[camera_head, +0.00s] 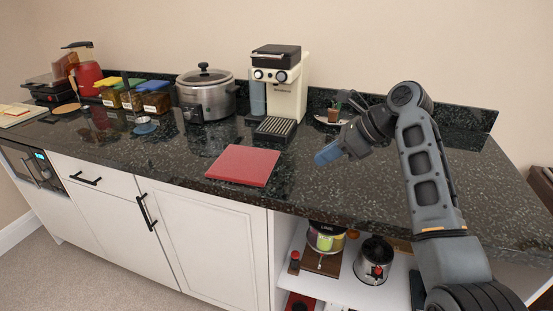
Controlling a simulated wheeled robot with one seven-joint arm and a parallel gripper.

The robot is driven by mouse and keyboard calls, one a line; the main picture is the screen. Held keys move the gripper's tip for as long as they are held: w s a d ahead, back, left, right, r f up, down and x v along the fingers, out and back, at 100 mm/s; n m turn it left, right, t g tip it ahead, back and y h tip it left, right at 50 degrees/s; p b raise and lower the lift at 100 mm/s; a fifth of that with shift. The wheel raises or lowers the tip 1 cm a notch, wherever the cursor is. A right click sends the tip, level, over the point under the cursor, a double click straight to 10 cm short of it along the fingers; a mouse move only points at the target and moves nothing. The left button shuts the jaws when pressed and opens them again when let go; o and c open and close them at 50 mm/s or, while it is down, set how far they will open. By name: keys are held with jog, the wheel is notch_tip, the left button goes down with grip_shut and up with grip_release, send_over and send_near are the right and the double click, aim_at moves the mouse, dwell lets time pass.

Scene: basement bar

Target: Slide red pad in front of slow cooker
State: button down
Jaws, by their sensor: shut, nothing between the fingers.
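The red pad (244,165) lies flat on the dark speckled counter, near its front edge and in front of the coffee machine. The slow cooker (207,97), silver with a glass lid, stands at the back of the counter, behind and to the left of the pad. My gripper (328,154) is shut and empty. It is above the counter to the right of the pad, apart from it, with its bluish fingertips pointing left.
A cream coffee machine (291,88) with a drip tray (274,129) stands behind the pad. Spice jars (155,101) and a red kettle (88,77) are farther left. A plate with a small cup (333,114) is behind my gripper.

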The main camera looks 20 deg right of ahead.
aim_at(269, 177)
jog(key=x, duration=1)
jog(key=shift+w+a, duration=0.1)
jog(key=shift+w, duration=0.1)
jog(key=shift+w+a+r, duration=0.1)
jog(key=shift+w+a, duration=0.65)
jog(key=shift+a, duration=0.2)
jog(key=shift+w+a, duration=0.4)
jog(key=shift+a, duration=0.2)
